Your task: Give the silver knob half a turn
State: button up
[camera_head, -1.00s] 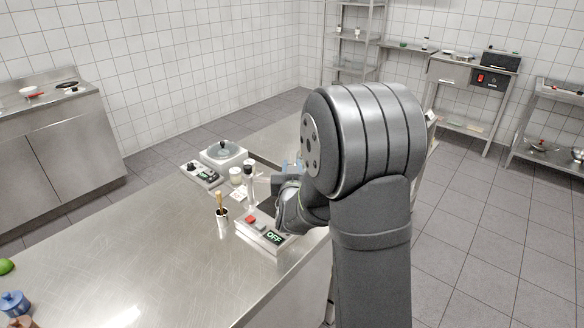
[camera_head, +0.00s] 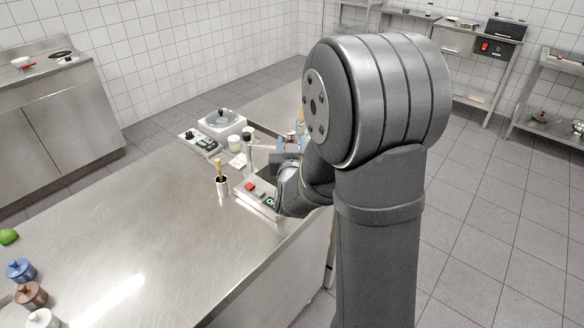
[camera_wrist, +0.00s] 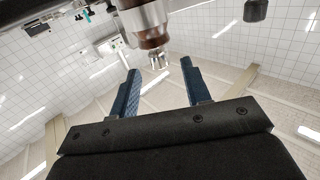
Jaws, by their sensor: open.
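My gripper (camera_wrist: 158,74) is open in the wrist view, its two blue fingers apart with nothing held between them. Just beyond the fingertips, at top centre, is a silver and brown cylindrical part (camera_wrist: 150,22) with a small silver pronged end (camera_wrist: 158,59). I cannot tell whether this is the silver knob. In the head view a small control box (camera_head: 250,197) with a red button (camera_head: 250,186) sits on the steel counter. My arm covers part of its display and much of the area around the gripper.
A white cup with a wooden-handled tool (camera_head: 221,184) stands left of the box. A hot plate with a pan (camera_head: 221,121), a small dark-knobbed device (camera_head: 200,142) and a pale jar (camera_head: 234,143) stand behind. The counter's front left (camera_head: 130,215) is largely clear, with small pots at the edge.

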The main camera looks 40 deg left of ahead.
aim_at(293, 136)
jog(key=v, duration=1.2)
jog(key=x, duration=1.7)
jog(key=shift+d, duration=0.1)
jog(key=shift+w, duration=0.2)
jog(key=shift+s+n+g+y, duration=0.1)
jog(key=shift+n+g+y, duration=0.3)
jog(key=shift+y, duration=0.1)
jog(key=shift+n+g+y, duration=0.5)
jog(key=shift+g, duration=0.1)
dwell(0.9)
jog(key=shift+n+g+y, duration=0.6)
jog(key=shift+g, duration=0.2)
